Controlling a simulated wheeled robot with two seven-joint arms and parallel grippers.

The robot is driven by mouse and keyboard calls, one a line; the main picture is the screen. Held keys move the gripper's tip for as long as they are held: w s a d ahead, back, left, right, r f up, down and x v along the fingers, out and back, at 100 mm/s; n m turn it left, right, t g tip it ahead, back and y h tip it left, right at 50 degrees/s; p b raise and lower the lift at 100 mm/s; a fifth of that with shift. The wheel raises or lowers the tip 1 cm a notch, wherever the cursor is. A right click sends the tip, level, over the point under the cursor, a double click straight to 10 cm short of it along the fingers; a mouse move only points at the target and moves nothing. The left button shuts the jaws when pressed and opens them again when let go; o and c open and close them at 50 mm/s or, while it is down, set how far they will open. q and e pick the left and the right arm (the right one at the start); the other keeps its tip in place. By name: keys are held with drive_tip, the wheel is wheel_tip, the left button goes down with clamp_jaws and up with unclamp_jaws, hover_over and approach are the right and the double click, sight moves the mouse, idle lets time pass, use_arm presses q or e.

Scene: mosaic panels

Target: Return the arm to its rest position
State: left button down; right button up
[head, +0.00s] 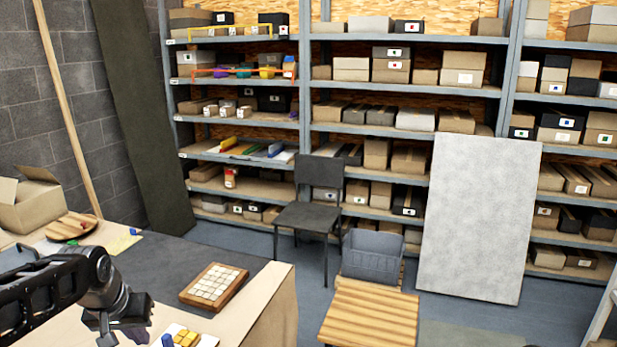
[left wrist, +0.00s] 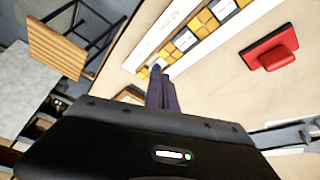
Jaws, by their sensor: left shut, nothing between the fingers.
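My left arm comes in from the left in the head view, and its gripper (head: 122,328) hangs over the near part of the table (head: 160,262). In the left wrist view the fingers (left wrist: 160,82) are together with nothing between them. A mosaic panel with yellow, white and blue tiles (left wrist: 200,25) lies close beyond the fingertips. Part of it, with yellow tiles (head: 186,338), shows at the bottom of the head view. Whether the fingertips touch the panel cannot be told. My right gripper is in neither view.
A wooden tray of white tiles (head: 213,287) lies on the table. A red handled block (left wrist: 272,47) lies beside the panel. A cardboard box (head: 35,200) and round board (head: 70,226) are at the left. A slatted wooden stool (head: 370,322) stands beyond the table's right edge.

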use_arm(q)
drive_tip(key=d+f+t+h, duration=0.1)
drive_tip(key=d+f+h, duration=0.1)
drive_tip(key=d+f, duration=0.8)
drive_tip(key=d+f+h, duration=0.1)
drive_tip(key=d+f, duration=0.5)
drive_tip(key=f, duration=0.7)
drive_tip(key=s+d+f+g, duration=0.1)
drive_tip(key=s+d+f, duration=0.3)
drive_tip(key=s, duration=0.4)
drive_tip(key=s+d+f+g, duration=0.2)
drive_tip(key=s+d+f, duration=0.2)
drive_tip(key=s+f, duration=0.3)
drive_tip(key=s+d+f+g+h, duration=0.1)
drive_tip(key=s+d+f, duration=0.3)
drive_tip(key=s, duration=0.7)
wheel_tip(320, 180, down, 2)
drive_tip(key=shift+d+f+m+g, duration=0.1)
drive_tip(key=shift+d+m+g, duration=0.15)
drive_tip(key=shift+g, duration=0.25)
drive_tip(key=shift+a, duration=0.1)
drive_tip(key=shift+a, duration=0.1)
